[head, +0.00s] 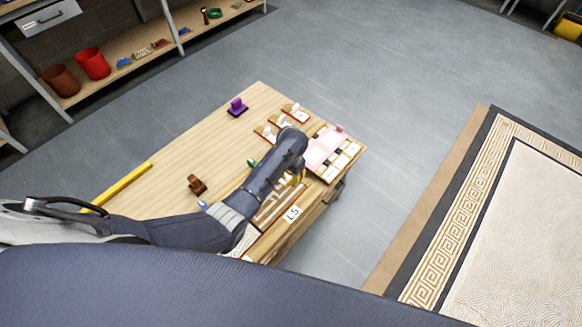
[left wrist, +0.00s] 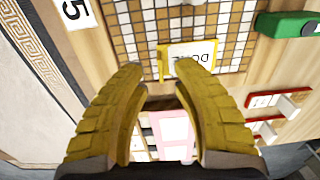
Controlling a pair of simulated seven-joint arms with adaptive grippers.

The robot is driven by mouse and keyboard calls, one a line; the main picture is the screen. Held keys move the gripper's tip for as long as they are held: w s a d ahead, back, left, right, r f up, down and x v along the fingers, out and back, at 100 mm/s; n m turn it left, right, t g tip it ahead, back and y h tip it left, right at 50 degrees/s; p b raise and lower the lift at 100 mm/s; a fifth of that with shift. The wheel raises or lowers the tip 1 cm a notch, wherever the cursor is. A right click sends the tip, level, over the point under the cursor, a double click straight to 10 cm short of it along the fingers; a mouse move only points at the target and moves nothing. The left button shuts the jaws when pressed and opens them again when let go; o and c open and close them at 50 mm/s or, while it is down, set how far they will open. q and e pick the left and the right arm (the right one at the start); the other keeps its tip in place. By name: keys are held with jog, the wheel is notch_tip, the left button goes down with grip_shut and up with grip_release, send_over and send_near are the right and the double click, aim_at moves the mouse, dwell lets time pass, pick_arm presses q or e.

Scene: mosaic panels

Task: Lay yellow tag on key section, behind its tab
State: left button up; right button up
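A yellow-edged tag (left wrist: 192,57) with dark lettering lies over the brown-and-white mosaic panel (left wrist: 228,20) in the left wrist view. A yellow upright piece stands at its left end. My left gripper (left wrist: 163,70) has its two yellow fingers apart, with their tips close to the tag's near edge; I see no clear contact. In the head view my left gripper (head: 297,179) is mostly hidden by my own arm, which also covers part of the panel. I cannot tell which part is the key section. My right gripper is not in view.
Red-edged white pieces (left wrist: 268,98) and a green tool (left wrist: 288,23) lie to the right in the wrist view. A pink sheet (head: 325,149), a purple item (head: 237,106) and a brown item (head: 197,185) are on the wooden table (head: 165,150). A label (head: 292,214) marks its edge.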

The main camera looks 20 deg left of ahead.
aim_at(290, 181)
pick_arm(q)
notch_tip(290, 181, up, 8)
jog(key=shift+r, duration=0.2)
jog(key=shift+d, duration=0.1)
jog(key=shift+f, duration=0.1)
dwell(0.6)
jog(key=shift+f, duration=5.95)
jog(key=shift+r, duration=0.1)
